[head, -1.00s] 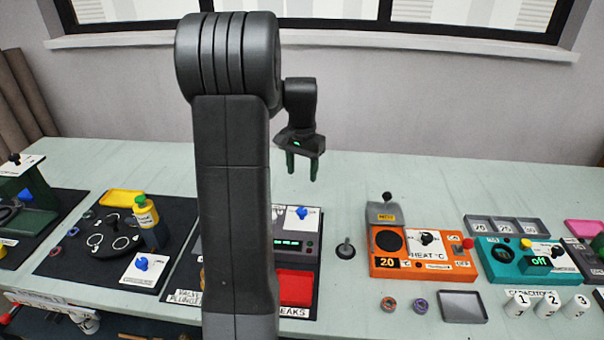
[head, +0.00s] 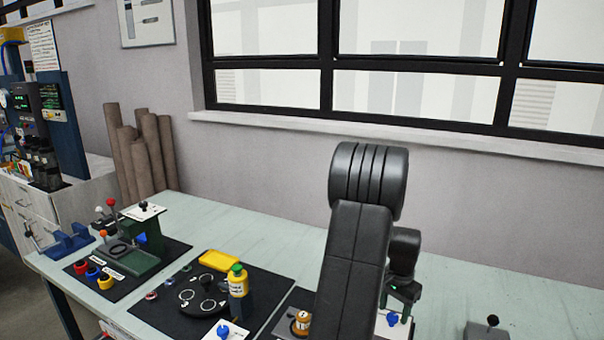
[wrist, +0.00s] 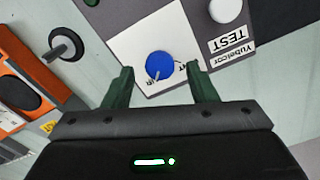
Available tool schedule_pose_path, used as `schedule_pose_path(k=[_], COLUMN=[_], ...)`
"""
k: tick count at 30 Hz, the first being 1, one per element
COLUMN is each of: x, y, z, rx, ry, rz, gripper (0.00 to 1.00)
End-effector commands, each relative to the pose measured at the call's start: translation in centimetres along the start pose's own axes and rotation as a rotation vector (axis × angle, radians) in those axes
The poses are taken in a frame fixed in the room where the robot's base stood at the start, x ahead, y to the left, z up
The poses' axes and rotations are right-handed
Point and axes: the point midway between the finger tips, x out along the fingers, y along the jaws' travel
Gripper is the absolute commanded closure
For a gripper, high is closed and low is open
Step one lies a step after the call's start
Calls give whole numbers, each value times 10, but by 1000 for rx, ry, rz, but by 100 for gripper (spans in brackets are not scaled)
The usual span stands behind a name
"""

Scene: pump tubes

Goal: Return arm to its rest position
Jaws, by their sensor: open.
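My gripper (head: 395,305) hangs from my raised arm over the right part of the bench in the head view. In the wrist view my gripper (wrist: 160,78) has its two green fingers spread apart with nothing held between them. A blue knob (wrist: 159,65) on a white plate (wrist: 128,45) shows between and beyond the fingertips. The knob also shows just below my gripper in the head view (head: 392,319). I cannot tell the exact height of the fingers above it.
The pale green bench (head: 290,233) has free room along its back. Brown rolls (head: 140,155) lean at the wall. A window (head: 400,85) is behind.

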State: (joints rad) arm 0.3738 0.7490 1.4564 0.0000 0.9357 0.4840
Motion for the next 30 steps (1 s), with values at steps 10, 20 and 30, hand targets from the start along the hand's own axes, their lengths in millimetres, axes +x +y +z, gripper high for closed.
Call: schedule_pose_path(k=[10, 20, 30], x=[16, 11, -44], y=[0, 0, 0], z=[0, 0, -1], rx=[-3, -2, 0], ry=[0, 2, 5], rz=[0, -1, -2], gripper=[48, 48, 48])
